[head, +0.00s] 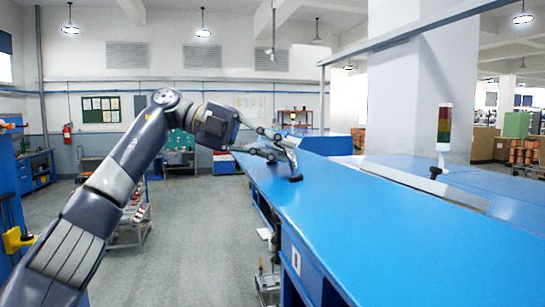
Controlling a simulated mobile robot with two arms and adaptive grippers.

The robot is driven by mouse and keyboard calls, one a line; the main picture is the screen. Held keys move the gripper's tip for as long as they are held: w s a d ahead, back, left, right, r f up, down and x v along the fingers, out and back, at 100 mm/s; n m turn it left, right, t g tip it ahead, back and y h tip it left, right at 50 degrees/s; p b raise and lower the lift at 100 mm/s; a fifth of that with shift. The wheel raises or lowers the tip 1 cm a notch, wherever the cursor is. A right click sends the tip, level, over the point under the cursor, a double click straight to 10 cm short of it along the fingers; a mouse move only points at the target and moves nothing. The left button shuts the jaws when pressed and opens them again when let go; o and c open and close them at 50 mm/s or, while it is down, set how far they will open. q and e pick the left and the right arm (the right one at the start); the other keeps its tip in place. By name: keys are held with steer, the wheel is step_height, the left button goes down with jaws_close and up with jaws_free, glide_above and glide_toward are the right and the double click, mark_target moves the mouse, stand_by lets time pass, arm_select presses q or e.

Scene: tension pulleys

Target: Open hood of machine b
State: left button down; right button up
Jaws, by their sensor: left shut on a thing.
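A long blue machine cover (390,220), which looks like the hood, runs from the near right away to the middle of the head view. A small handle with a dark end (295,178) stands at its left edge. My left gripper (284,150) reaches in from the left and is shut on this handle. The fingers partly hide the grip. I cannot tell from this view whether the hood is raised at all. My right gripper is out of view.
A signal tower (444,128) and a second dark handle (435,172) stand on the blue machines to the right. A white pillar (410,100) rises behind. A cart (135,215) stands behind my left arm. The grey floor (205,220) left of the machine is mostly clear.

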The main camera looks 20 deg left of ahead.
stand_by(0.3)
arm_select(q)
steer(key=c, duration=1.7)
jaws_free()
steer(key=shift+o, duration=0.2)
steer(key=v, duration=1.2)
steer(key=shift+f, duration=0.1)
